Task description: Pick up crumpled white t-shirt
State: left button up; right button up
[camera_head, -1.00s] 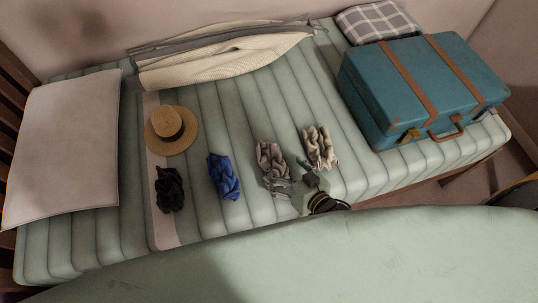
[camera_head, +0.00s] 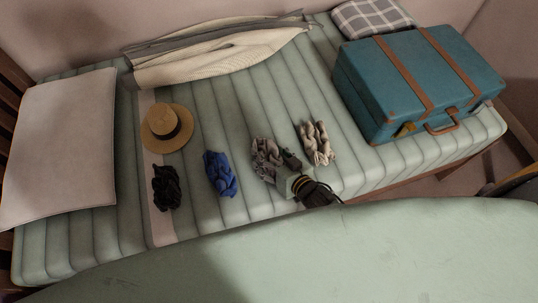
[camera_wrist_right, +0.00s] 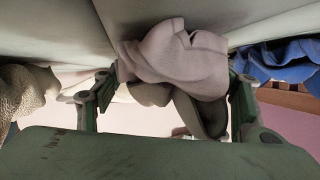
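The crumpled white t-shirt looks pale greyish (camera_head: 265,152) and lies bunched near the front edge of the bed, between a blue cloth and a beige cloth. My right gripper (camera_head: 285,171) is low over its front right side and hides part of it. In the right wrist view the pale cloth (camera_wrist_right: 175,58) sits between the two spread fingers of the right gripper (camera_wrist_right: 170,88). A gap shows beside the left finger; the right finger is close to the cloth or touching it. My left gripper is not in view.
A blue cloth (camera_head: 219,174) and a black cloth (camera_head: 166,187) lie to the left, a beige cloth (camera_head: 317,143) close on the right. A straw hat (camera_head: 160,128), pillow (camera_head: 62,150) and teal suitcase (camera_head: 385,92) also rest on the striped bed (camera_head: 225,100).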

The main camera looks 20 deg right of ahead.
jog(key=c, duration=0.7)
